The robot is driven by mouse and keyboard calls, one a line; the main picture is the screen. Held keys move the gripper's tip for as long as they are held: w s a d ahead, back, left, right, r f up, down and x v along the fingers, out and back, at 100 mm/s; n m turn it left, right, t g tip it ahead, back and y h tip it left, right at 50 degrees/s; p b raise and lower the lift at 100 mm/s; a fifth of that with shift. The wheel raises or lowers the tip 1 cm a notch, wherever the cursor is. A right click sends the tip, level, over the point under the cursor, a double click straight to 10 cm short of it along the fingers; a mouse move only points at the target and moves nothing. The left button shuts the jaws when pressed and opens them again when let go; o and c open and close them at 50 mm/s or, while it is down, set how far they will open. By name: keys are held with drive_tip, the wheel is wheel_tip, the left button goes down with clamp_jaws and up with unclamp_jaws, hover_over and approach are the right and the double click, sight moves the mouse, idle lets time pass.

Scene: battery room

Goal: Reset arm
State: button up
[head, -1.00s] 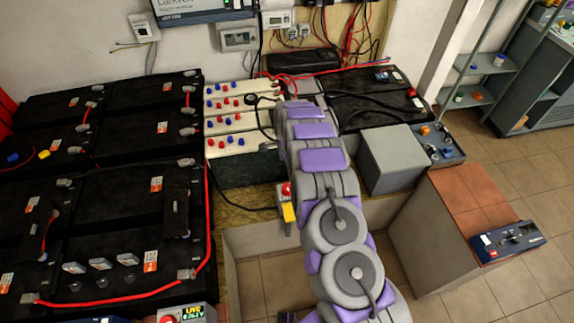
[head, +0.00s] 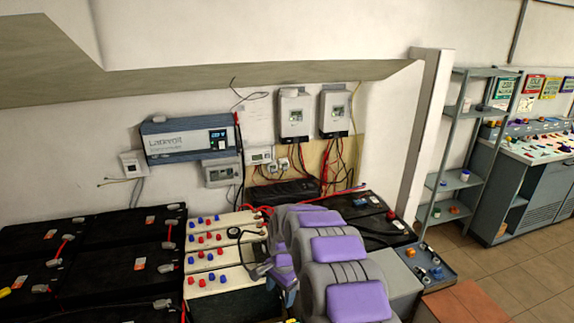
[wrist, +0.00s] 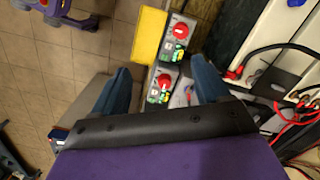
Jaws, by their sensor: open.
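My gripper (wrist: 165,75) shows in the wrist view as two dark blue fingers spread apart. I see nothing held between them. Beyond the gap are two small boxes with red knobs (wrist: 180,30) (wrist: 164,82) and green displays, beside a yellow plate (wrist: 148,35). In the head view my grey and purple arm rises from the bottom centre, in front of the batteries. I cannot make out the fingers there.
Black batteries (head: 120,235) fill the left, with white-topped ones (head: 215,250) beside my arm. Wall units (head: 295,115) and an inverter (head: 187,138) hang behind. A blue tray (head: 425,262), a shelf (head: 455,145) and a control desk (head: 535,150) stand right. Tiled floor (head: 480,255) is clear.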

drive_tip(key=s+d+r+n, duration=0.3)
drive_tip(key=s+d+r, duration=0.2)
drive_tip(key=s+r, duration=0.5)
drive_tip(key=s+d+r+n, duration=0.3)
drive_tip(key=s+d+r, duration=0.2)
drive_tip(key=s+r, duration=0.5)
drive_tip(key=s+d+n, duration=0.1)
drive_tip(key=s+d, duration=0.2)
drive_tip(key=s, duration=0.8)
drive_tip(key=s+d+n+g, duration=0.1)
drive_tip(key=s+d+n, duration=0.1)
drive_tip(key=s, duration=1)
drive_tip(key=shift+s+d+f+h, duration=0.25)
drive_tip(key=shift+d+h, duration=0.15)
drive_tip(key=shift+d, duration=0.2)
drive_tip(key=shift+w, duration=0.1)
